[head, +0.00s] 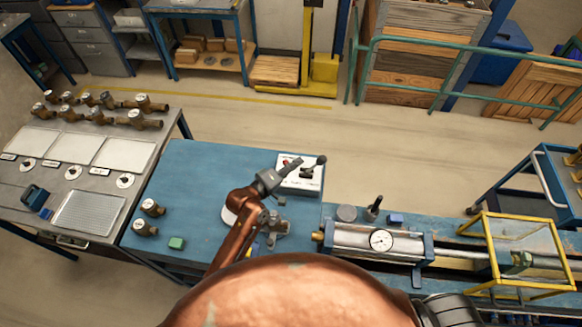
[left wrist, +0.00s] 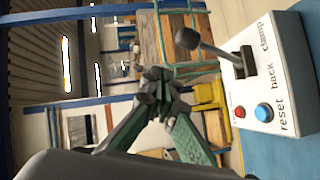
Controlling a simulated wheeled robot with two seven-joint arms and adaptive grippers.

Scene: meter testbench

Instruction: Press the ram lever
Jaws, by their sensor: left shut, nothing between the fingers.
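The white control box (head: 301,184) stands on the blue bench top, near its far right corner. Its black-knobbed lever (head: 320,160) leans to the right. In the left wrist view the same box (left wrist: 285,75) reads "clamp", "back" and "reset", and the lever knob (left wrist: 187,38) stands out from a black slot. My left gripper (head: 295,163) is shut and empty, over the box's left side. In the left wrist view its fingertips (left wrist: 163,88) appear below and left of the knob, and I see no contact. My right gripper is not in view.
A red button (left wrist: 240,112) and a blue button (left wrist: 264,112) sit on the box. A cylinder with a gauge (head: 380,240) and an upright black handle (head: 375,205) are on the bench to the right.

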